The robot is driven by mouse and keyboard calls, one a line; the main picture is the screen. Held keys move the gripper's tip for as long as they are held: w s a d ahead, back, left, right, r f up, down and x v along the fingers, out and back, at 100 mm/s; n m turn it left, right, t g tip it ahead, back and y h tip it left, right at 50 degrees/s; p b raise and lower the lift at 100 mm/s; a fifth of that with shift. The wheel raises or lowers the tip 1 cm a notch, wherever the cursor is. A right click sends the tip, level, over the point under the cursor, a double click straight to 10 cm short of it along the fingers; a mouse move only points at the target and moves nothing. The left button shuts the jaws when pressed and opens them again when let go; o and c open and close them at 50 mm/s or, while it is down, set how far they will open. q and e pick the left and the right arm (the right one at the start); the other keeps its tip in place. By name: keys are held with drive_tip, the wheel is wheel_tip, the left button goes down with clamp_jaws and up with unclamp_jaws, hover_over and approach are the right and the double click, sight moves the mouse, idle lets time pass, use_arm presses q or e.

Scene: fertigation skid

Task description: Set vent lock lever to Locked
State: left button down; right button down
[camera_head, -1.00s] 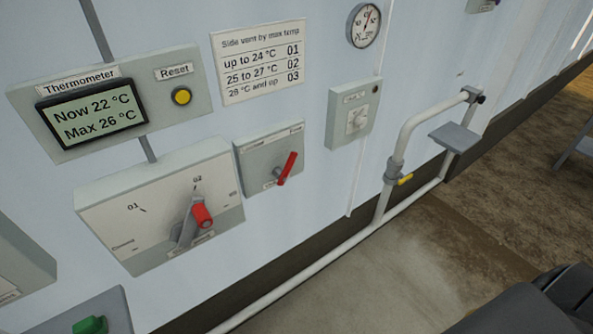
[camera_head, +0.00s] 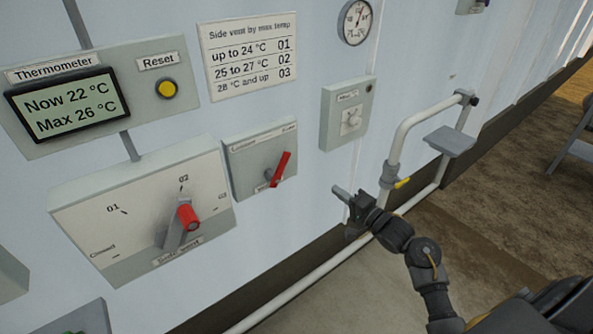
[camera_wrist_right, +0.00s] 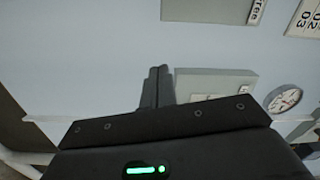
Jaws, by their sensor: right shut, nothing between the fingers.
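The vent lock lever is a red handle (camera_head: 281,169) on a small grey box (camera_head: 240,178) mounted on the pale wall. Its handle tilts up and to the right, toward the right-hand label on the box's top edge. The left-hand label seems to read Locked; the small print is blurred. My right gripper (camera_head: 346,198) is shut and empty, in front of the wall, to the right of and a little below the lever, apart from it. Its closed fingers (camera_wrist_right: 158,78) also show in the right wrist view, pointing at bare wall. My left gripper is out of view.
A larger selector box (camera_head: 90,210) with a red-tipped handle (camera_head: 187,216) stands left of the lever, pointing near 02. White pipes (camera_head: 395,150) with a yellow valve handle (camera_head: 402,184) run behind my right arm.

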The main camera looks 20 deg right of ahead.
drive_tip(key=s+a+r+m+y, duration=0.2)
drive_tip(key=a+r+m+y, duration=0.1)
drive_tip(key=r+m, duration=0.3)
drive_tip(key=shift+s+a+m, duration=0.35)
drive_tip(key=shift+a+m, duration=0.05)
drive_tip(key=shift+a, duration=0.05)
drive_tip(key=shift+r, duration=0.1)
drive_tip(key=shift+w, duration=0.1)
drive_tip(key=w+a+r+p, duration=0.2)
drive_tip(key=w+a+r, duration=0.1)
drive_tip(key=w+a, duration=0.4)
drive_tip(key=shift+w+a+p, duration=0.3)
drive_tip(key=shift+w+p, duration=0.1)
drive_tip(key=shift+w, duration=0.15)
drive_tip(key=shift+r, duration=0.15)
